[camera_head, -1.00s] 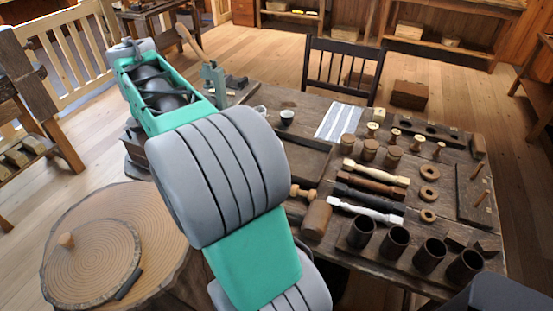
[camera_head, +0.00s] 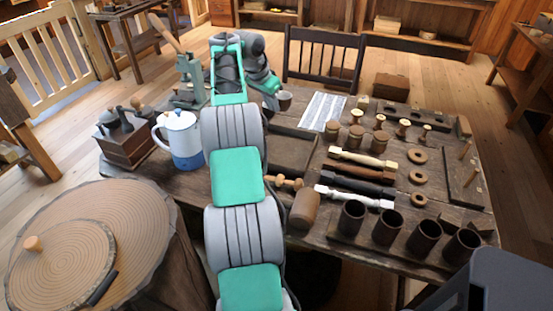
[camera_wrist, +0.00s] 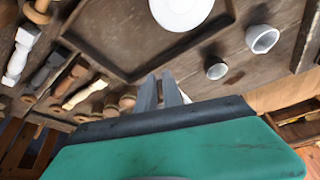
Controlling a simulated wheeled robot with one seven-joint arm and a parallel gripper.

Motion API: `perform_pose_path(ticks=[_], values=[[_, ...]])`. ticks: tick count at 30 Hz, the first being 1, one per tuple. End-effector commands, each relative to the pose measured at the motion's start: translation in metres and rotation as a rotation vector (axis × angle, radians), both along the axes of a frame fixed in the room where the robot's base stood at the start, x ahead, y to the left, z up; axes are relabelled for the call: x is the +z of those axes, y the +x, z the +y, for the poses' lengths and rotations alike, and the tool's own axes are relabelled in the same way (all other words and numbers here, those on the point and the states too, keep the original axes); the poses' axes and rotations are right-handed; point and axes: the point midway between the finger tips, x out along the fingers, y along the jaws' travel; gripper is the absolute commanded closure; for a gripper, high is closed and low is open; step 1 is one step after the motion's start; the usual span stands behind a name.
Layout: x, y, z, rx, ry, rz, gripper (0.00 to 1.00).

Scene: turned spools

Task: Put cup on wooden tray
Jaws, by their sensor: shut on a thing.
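A dark cup (camera_head: 284,101) with a pale inside stands on the bench near my gripper in the head view. In the wrist view a small cup (camera_wrist: 217,71) and a larger white cup (camera_wrist: 262,39) stand beyond the tray's edge, to the right of my fingers. The dark wooden tray (camera_head: 291,150) lies nearer, partly behind my arm. It also shows in the wrist view (camera_wrist: 110,50), with a white disc (camera_wrist: 180,12) over it. My gripper (camera_wrist: 162,82) is shut, its fingers close together. What lies between them is too small to make out.
A white and blue jug (camera_head: 184,140) and a grinder (camera_head: 124,135) stand left of my arm. Spindles (camera_head: 357,175), spools (camera_head: 356,132) and dark pots (camera_head: 388,228) crowd the right. A striped cloth (camera_head: 322,110) lies beyond the tray.

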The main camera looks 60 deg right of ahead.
Motion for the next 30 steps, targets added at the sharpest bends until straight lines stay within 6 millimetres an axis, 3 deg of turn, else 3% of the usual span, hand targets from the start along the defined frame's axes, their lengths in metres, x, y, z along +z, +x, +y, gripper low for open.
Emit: perform_pose_path(ticks=[1,11,16,23,27,30], values=[[-0.014,-0.006,0.006,0.002,-0.001,-0.001,1.00],[-0.040,-0.050,0.054,0.002,0.000,0.001,1.00],[-0.076,-0.070,0.076,0.003,0.000,0.001,1.00],[-0.097,-0.082,0.089,0.003,0.001,0.001,1.00],[-0.122,-0.081,0.088,0.002,0.002,0.002,1.00],[-0.123,-0.081,0.088,0.002,-0.001,0.000,1.00]])
